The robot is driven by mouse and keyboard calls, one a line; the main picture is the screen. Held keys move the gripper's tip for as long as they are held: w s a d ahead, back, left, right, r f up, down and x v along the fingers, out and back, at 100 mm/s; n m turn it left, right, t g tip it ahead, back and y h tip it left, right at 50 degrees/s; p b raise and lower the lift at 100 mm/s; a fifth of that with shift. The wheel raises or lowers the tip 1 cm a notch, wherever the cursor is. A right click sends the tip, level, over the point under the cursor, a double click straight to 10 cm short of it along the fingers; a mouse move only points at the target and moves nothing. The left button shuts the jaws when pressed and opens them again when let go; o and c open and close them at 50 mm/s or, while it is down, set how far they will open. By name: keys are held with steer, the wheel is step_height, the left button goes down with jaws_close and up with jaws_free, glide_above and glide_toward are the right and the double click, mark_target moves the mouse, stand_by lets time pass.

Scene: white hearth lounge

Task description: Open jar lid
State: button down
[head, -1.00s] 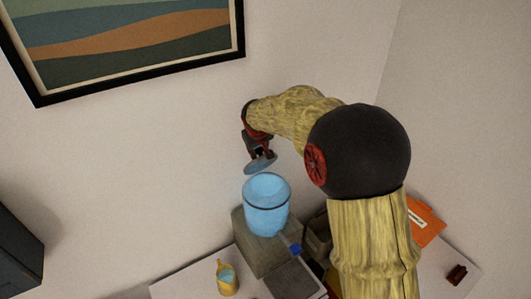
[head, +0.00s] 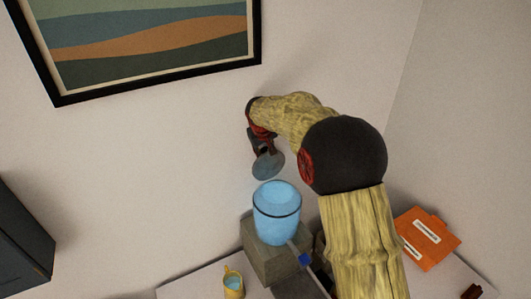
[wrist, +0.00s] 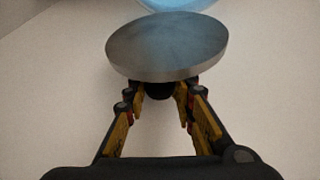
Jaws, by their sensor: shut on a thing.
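The blue jar (head: 277,215) stands upright on a grey block, its top open. The round grey lid (head: 268,165) is off the jar, tilted, above and slightly left of its rim with a gap between. My gripper (head: 262,147) is shut on the lid from above. In the wrist view, the lid (wrist: 167,45) is at the fingertips of my gripper (wrist: 160,88), which hold its hidden underside or knob. A sliver of the blue jar (wrist: 165,4) shows at the top edge there.
The grey block (head: 262,262) stands on a white table with a yellow cup (head: 233,284) at its left. Orange folders (head: 428,238) lie at the right. A dark cabinet (head: 25,245) is at the far left. A framed picture (head: 150,45) hangs on the wall behind.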

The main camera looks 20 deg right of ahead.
steer(key=shift+w+a+r, duration=0.1)
steer(key=shift+w+r, duration=0.05)
steer(key=shift+r, duration=0.1)
steer(key=c, duration=1.9)
jaws_free()
steer(key=o, duration=0.4)
steer(key=shift+f, duration=0.15)
steer(key=v, duration=1.2)
steer(key=shift+f, duration=0.1)
